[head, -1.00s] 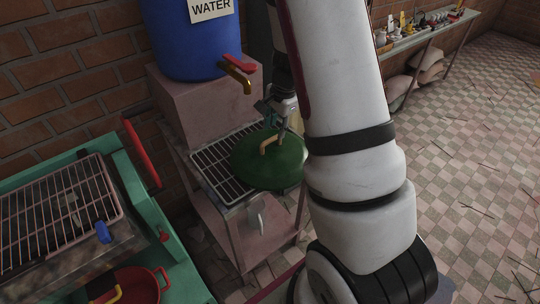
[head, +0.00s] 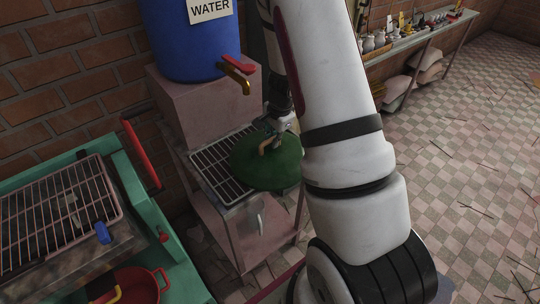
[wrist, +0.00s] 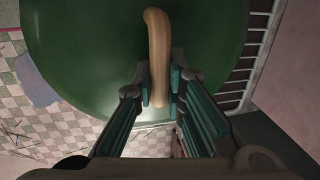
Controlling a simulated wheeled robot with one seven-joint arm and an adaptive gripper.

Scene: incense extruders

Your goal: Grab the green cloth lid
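The green lid (head: 262,174) is round and domed with a tan curved handle (head: 266,147). It lies over the right part of a wire rack on a low pinkish stand. In the wrist view the lid (wrist: 85,60) fills much of the picture, and its handle (wrist: 158,45) runs down between my fingers. My gripper (head: 276,130) is at the handle, with one finger on each side. In the wrist view the finger pads of my gripper (wrist: 160,88) appear to press against the handle's lower end. My arm hides the lid's right edge in the head view.
A blue water barrel (head: 190,40) with a brass tap (head: 236,78) stands on a block behind the rack (head: 215,165). A green grill table (head: 180,262) with a red handle (head: 142,153) is at left. A shelf (head: 410,42) stands far right; the tiled floor there is mostly clear.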

